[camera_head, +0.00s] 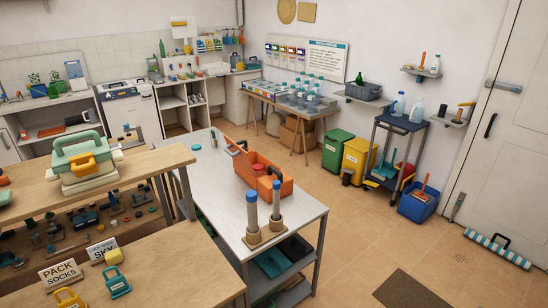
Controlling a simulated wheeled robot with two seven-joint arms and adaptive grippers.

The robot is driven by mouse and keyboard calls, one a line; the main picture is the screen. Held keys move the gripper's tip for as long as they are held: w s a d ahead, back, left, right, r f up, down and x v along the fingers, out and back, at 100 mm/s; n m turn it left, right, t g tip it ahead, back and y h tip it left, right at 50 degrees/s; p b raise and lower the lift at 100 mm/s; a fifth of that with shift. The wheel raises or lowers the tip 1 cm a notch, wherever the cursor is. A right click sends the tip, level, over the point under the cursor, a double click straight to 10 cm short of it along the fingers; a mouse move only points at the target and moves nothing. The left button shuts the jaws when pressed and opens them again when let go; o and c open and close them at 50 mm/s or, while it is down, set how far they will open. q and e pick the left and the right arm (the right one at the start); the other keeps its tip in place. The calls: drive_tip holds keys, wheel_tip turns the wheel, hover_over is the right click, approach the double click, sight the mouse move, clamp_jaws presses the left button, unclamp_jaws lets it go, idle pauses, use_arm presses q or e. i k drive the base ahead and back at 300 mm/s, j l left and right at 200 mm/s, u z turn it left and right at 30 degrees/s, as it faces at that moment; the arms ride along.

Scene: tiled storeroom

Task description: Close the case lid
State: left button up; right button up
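An orange case-like box (271,188) stands on the long light table (203,166) in the middle. A raised orange panel (240,160) rises along its left side; I cannot tell whether it is a lid. A red round item shows at the box and a dark-handled piece at its front right. Another case, pale green with a handle and a yellow latch (89,162), sits on the wooden shelf top at the left; its lid looks down. Which one is the task's case is not clear. Neither of my grippers is in view.
Signs and small padlock-like items occupy the lower left bench (150,280). Green and yellow bins (356,160), a cart and a blue bucket line the right wall. The tiled floor (365,235) right of the table is open.

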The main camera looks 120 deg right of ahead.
sight(235, 158)
drive_tip(key=z, duration=3.75)
drive_tip(key=l, duration=0.45)
drive_tip(key=i+l, duration=0.15)
drive_tip(key=l, duration=0.3)
drive_tip(key=u, duration=0.05)
